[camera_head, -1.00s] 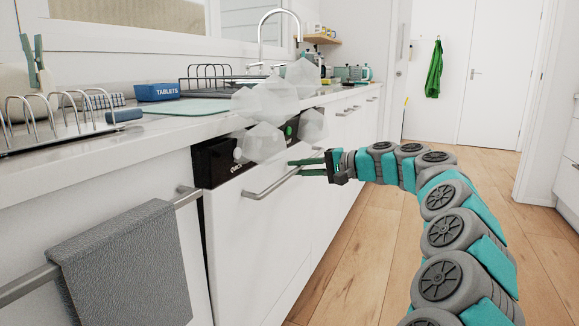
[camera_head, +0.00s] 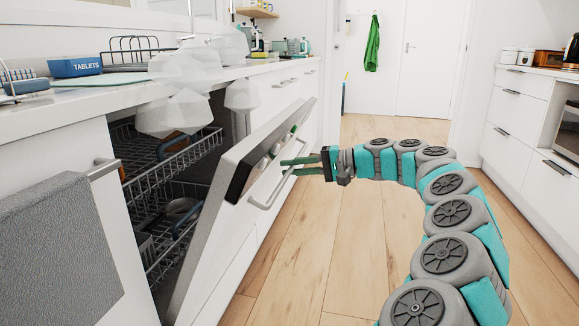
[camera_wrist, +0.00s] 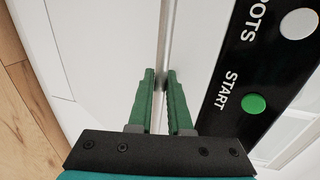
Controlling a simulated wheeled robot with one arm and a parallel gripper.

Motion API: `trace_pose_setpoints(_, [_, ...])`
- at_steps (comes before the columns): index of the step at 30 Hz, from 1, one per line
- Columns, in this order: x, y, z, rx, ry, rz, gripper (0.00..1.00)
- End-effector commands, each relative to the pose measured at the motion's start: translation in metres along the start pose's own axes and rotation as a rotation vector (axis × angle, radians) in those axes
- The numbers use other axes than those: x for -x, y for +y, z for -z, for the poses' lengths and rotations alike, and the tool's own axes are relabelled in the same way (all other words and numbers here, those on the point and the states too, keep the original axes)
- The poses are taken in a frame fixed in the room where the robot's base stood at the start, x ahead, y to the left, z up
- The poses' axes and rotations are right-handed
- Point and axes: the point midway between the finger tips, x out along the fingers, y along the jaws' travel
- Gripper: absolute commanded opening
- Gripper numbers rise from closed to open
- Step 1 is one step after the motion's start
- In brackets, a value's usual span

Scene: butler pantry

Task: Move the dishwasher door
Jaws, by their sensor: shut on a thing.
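The dishwasher door (camera_head: 225,232) is white with a black control strip (camera_head: 245,170) along its top and a metal bar handle (camera_head: 264,192). It is tilted partly open, leaning out from the counter. My gripper (camera_head: 298,166) is at the handle, coming from the right. In the wrist view its two green fingers (camera_wrist: 158,98) are shut on the handle bar (camera_wrist: 163,45). The control strip with a green START button (camera_wrist: 253,103) lies right of the fingers there.
Wire racks (camera_head: 165,180) with some dishes show inside the dishwasher. A grey towel (camera_head: 55,255) hangs on a rail at the left. Pale translucent lumps (camera_head: 185,85) float above the opening. The wooden floor (camera_head: 325,260) is clear; drawers (camera_head: 518,110) line the right.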

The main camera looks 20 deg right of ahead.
Motion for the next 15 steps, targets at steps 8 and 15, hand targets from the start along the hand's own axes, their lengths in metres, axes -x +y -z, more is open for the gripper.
trace_pose_setpoints(8, [-0.0011,0.0,-0.0002,0.0,-0.001,0.0,0.28])
trace_pose_setpoints(15, [0.0056,-0.0011,0.0,0.0,0.0,0.001,0.28])
